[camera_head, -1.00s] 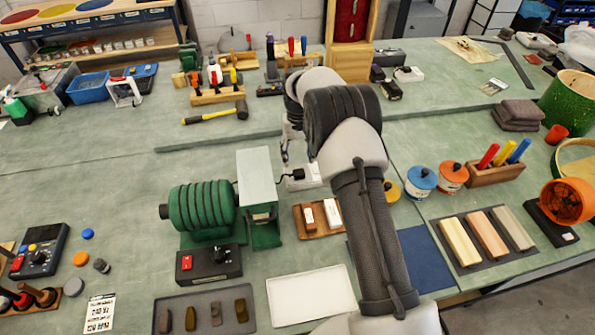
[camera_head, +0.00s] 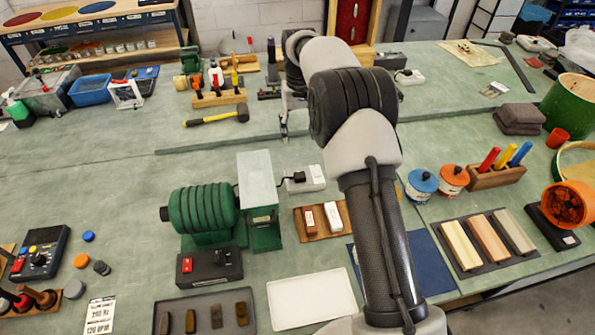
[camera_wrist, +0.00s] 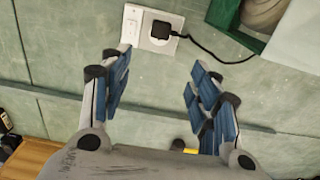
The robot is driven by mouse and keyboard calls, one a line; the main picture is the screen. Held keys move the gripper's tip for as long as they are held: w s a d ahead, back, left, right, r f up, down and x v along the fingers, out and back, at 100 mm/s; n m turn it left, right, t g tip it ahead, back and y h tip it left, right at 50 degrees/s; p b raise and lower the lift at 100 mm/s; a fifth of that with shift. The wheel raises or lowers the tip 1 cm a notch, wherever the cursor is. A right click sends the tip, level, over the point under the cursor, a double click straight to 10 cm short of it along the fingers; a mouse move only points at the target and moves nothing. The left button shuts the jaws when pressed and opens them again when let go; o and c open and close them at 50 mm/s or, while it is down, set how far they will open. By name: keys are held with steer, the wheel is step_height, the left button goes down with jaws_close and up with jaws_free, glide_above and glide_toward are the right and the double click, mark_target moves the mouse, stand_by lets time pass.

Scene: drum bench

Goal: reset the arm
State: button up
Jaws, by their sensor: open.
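My gripper (camera_wrist: 160,85) is open and empty in the wrist view, its two blue-padded fingers spread apart over the green bench. No object lies between the fingers. In the head view my arm rises from the bottom edge and bends over the bench. The end of my gripper (camera_head: 284,128) shows partly behind my arm, near the seam in the bench. A white power socket (camera_wrist: 150,28) with a black plug lies beyond the fingertips; in the head view the socket (camera_head: 308,179) is beside the green grinding machine (camera_head: 204,210).

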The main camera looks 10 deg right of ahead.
steer(key=s+r+t, duration=0.2)
steer(key=s+r, duration=1.5)
steer(key=r, duration=0.1)
steer(key=s+f+t+b, duration=0.1)
steer(key=s+f, duration=0.3)
steer(key=s, duration=2.1)
steer(key=shift+t, duration=0.8)
steer(key=shift+f, duration=0.1)
